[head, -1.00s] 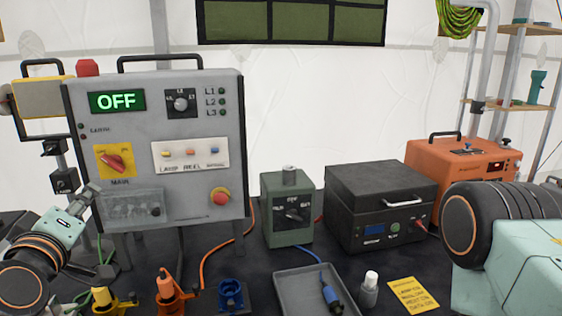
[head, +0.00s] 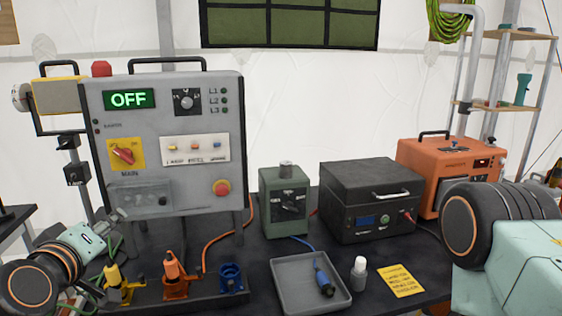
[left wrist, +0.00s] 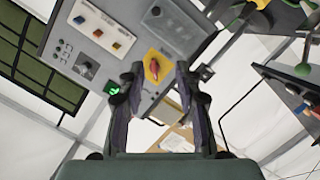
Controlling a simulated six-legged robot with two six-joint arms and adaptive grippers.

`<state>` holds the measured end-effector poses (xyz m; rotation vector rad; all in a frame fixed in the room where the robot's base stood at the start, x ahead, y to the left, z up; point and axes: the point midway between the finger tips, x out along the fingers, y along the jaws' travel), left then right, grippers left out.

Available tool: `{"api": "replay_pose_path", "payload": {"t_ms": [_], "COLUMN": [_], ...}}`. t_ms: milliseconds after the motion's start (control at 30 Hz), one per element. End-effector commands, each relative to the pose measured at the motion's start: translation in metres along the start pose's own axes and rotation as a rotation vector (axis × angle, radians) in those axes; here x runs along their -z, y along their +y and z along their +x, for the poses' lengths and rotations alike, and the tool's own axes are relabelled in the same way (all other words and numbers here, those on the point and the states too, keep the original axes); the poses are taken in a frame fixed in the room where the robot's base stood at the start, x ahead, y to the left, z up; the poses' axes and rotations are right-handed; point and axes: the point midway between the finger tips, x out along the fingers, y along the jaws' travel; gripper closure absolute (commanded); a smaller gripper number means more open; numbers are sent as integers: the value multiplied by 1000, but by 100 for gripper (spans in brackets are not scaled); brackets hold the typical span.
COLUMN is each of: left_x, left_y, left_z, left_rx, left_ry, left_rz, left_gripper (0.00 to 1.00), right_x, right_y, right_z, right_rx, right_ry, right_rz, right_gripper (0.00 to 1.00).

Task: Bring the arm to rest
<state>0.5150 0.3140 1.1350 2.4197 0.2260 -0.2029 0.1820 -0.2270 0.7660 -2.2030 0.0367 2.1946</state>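My left gripper (head: 119,216) is in front of the lower left part of the grey control panel (head: 215,120). The panel's display reads OFF. In the left wrist view the two dark fingers (left wrist: 160,90) stand apart with a gap between them, and nothing is held. The red main switch (left wrist: 154,66) on its yellow plate shows beyond the gap; it also shows in the head view (head: 123,154), where it sits above the gripper. My right arm (head: 510,240) comes in at the right edge; its gripper is out of view.
On the dark table stand a green box (head: 284,204), a black case (head: 368,200) and an orange unit (head: 447,175). Nearer are a grey tray (head: 290,282) with a blue connector (head: 323,281), a white-capped bottle (head: 358,273), a yellow card (head: 401,281) and coloured connectors (head: 174,272) close to my left arm.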

Motion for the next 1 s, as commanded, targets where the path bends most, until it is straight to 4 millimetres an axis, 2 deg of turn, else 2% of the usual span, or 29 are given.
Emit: {"api": "replay_pose_path", "payload": {"t_ms": [33,167,267,367,400,467,600,667,800,900,1000], "left_x": [-18,-62,-104,-154,-176,-208,-276,-302,-358,-388,-406], "left_y": [-8,-29,-50,-80,-94,-115,-164,-185,-231,-258,-275], "left_z": [1,0,-6,-19,-27,-40,-80,-101,-156,-192,-220], "left_rx": [17,61,102,152,174,207,279,306,363,388,403], "left_ry": [-49,-173,-288,-429,-492,-584,-796,-886,-1083,-1194,-1270], "left_rz": [30,104,167,245,278,325,426,468,555,604,632], "left_gripper": [66,66,66,66,66,66,66,66,66,66,66], "right_x": [0,0,0,0,0,0,0,0,0,0,0], "right_y": [0,0,0,0,0,0,0,0,0,0,0], "right_z": [4,9,14,22,25,30,41,46,59,67,71], "right_rx": [0,0,0,0,0,0,0,0,0,0,0], "right_ry": [0,1,1,1,0,0,0,0,0,0,0], "right_rz": [0,0,0,0,0,0,0,0,0,0,0], "right_gripper": [60,60,60,60,60,60,60,60,60,60,60]}}
